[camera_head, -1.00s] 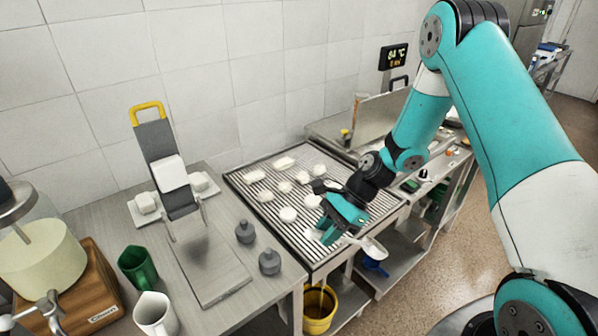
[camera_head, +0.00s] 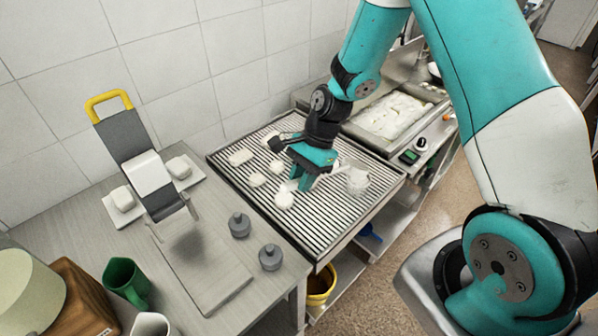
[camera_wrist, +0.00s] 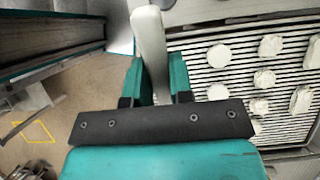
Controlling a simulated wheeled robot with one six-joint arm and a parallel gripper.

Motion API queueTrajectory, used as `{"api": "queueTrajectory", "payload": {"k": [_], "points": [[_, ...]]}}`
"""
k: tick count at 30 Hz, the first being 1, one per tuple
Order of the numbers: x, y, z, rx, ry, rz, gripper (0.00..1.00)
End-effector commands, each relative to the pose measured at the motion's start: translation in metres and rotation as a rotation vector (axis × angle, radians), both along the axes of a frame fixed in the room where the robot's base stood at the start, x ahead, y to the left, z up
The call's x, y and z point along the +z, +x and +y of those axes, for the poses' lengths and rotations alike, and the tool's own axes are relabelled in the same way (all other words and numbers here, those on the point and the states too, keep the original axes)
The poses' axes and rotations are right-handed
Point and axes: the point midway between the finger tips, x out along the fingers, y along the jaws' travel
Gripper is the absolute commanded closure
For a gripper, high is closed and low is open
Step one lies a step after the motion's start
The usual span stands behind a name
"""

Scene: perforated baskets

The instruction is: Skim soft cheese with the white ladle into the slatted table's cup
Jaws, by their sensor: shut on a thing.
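My gripper (camera_head: 310,172) is shut on the white ladle, above the slatted table (camera_head: 330,232). A whitish perforated cup (camera_head: 357,181) stands at the right part of the slatted table, just right of my gripper. The ladle's bowl is not clear; it may be at or behind the cup, and I cannot tell what it holds. Soft white cheese (camera_head: 392,116) fills a steel vat behind the table on the right.
Several white cheese lumps (camera_head: 284,200) lie on the slats. Two grey weights (camera_head: 239,225) stand on the left bench, beside a grey stand with a yellow handle (camera_head: 108,98). A green cup (camera_head: 125,280) is at the front left. A yellow bucket (camera_head: 321,285) sits below.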

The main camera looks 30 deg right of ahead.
Motion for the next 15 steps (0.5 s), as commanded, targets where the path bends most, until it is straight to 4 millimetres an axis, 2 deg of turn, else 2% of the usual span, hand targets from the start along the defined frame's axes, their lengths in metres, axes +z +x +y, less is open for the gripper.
{"api": "queueTrajectory", "payload": {"k": [15], "points": [[-0.054, -0.006, 0.017, 0.006, -0.214, -0.070, 1.00]]}}
